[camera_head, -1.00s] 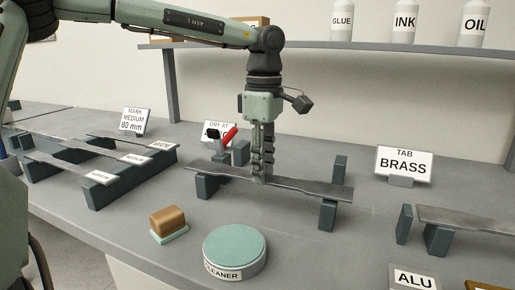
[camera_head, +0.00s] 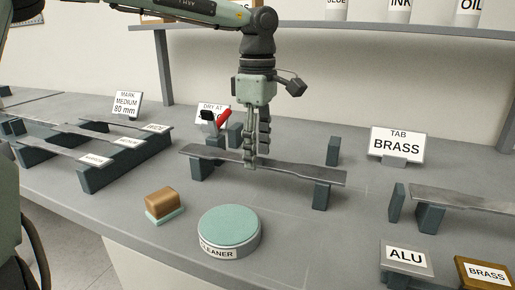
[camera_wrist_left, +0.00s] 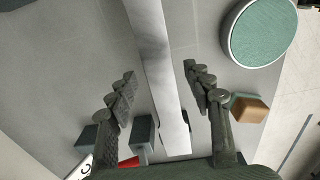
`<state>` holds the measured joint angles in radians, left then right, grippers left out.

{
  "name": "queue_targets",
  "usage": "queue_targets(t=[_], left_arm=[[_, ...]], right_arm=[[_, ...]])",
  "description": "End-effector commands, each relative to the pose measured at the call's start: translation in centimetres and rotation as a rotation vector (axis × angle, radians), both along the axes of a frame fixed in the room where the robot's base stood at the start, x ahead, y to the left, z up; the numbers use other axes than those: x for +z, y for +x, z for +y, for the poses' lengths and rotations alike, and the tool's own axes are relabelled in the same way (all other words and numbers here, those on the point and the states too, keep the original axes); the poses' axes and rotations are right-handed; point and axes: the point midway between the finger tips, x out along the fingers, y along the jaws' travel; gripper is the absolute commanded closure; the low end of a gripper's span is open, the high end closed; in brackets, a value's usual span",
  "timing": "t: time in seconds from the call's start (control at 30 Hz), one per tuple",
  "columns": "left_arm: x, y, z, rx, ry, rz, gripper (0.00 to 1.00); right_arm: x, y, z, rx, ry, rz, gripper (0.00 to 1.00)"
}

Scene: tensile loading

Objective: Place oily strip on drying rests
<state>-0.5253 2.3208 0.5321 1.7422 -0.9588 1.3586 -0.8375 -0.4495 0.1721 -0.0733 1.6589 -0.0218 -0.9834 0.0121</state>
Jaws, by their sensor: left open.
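A long grey metal strip (camera_head: 290,168), narrower in its middle, lies across two dark rests, a left one (camera_head: 202,170) and a right one (camera_head: 321,195). My left gripper (camera_head: 257,162) points down at the strip, left of its middle in the head view. Its fingers are spread. In the left wrist view the strip (camera_wrist_left: 157,65) runs between the open fingers (camera_wrist_left: 160,92), with a gap on each side. Whether the strip is oily cannot be told. My right gripper is not in view.
A round green-topped cleaner pad (camera_head: 229,226) and a brown block (camera_head: 161,203) stand in front. A rack with several strips (camera_head: 110,172) is at left. Another strip (camera_head: 465,201) lies on supports at right, near the "TAB BRASS" sign (camera_head: 397,142). A shelf with bottles runs above.

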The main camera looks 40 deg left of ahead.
Motion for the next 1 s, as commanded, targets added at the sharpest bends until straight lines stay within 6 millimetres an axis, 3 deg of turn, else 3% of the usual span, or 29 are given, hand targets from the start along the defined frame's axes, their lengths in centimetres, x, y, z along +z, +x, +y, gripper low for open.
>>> queue_targets(t=[0.1,0.27,0.43,0.63,0.8,1.0], left_arm=[[-0.1,0.0,0.0,0.0,0.0,0.0,0.49],[2.3,0.1,0.0,-0.001,0.002,-0.004,0.49],[5.3,0.6,0.0,0.0,0.002,-0.003,0.49],[7.5,0.2,0.4,0.002,-0.022,-0.006,0.45],[7.8,-1.2,1.7,0.004,-0.139,-0.035,0.45],[7.1,-1.2,1.7,0.001,-0.147,-0.033,0.45]], right_arm=[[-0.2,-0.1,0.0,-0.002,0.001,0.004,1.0],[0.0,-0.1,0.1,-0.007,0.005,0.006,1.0],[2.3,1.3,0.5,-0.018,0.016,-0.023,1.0],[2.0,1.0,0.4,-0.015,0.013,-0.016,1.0],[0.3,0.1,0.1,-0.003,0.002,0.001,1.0],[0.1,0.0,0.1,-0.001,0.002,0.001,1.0]])
